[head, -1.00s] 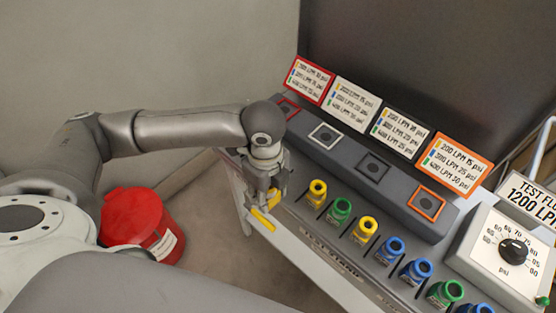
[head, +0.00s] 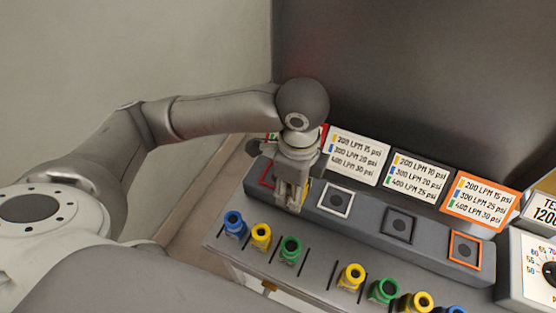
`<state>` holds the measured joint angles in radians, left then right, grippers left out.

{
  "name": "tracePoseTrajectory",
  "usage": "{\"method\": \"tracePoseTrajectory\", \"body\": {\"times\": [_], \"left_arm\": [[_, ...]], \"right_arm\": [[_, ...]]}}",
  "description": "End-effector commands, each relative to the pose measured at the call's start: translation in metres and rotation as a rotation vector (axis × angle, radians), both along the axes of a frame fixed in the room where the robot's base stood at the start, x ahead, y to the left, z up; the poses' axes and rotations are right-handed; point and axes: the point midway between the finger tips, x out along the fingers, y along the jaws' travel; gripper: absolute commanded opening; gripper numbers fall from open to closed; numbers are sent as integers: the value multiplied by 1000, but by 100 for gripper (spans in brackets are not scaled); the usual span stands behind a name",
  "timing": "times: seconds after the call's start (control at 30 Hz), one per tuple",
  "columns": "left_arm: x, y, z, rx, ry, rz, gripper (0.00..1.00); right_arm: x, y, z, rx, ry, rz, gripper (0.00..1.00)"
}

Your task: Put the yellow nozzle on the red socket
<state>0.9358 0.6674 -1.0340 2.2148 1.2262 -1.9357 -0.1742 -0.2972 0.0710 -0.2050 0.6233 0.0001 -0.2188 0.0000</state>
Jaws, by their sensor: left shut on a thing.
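My left gripper (head: 291,203) points down over the left end of the grey socket block, just right of the red socket (head: 266,177). It is shut on the yellow nozzle (head: 307,189), of which only a yellow sliver shows beside the fingers. The red socket shows as part of a red square frame; the gripper hides the rest. I cannot tell whether the nozzle touches the block. My right gripper is not in view.
The white (head: 336,200), dark (head: 398,225) and orange (head: 465,250) sockets lie to the right on the block. Blue (head: 234,224), yellow (head: 261,235) and green (head: 290,249) nozzles stand in front, with several more to the right. Label cards (head: 420,179) stand behind.

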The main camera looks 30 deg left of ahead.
Motion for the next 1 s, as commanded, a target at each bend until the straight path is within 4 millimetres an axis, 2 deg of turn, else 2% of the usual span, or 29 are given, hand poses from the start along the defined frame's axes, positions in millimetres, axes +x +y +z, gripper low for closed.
{"method": "tracePoseTrajectory", "body": {"times": [0.13, 0.27, 0.53, 0.73, 1.0], "left_arm": [[5, 4, 0, 1, 1, 13, 10], [22, 22, -10, 4, 2, 19, 10], [69, 67, -42, 3, 3, 17, 10], [89, 85, -78, 2, 2, 12, 10], [102, 96, -100, 2, 0, 11, 10]], "right_arm": [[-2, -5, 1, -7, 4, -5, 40], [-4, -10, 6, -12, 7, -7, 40], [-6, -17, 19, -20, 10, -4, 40], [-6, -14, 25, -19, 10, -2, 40], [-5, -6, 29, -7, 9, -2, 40]]}}
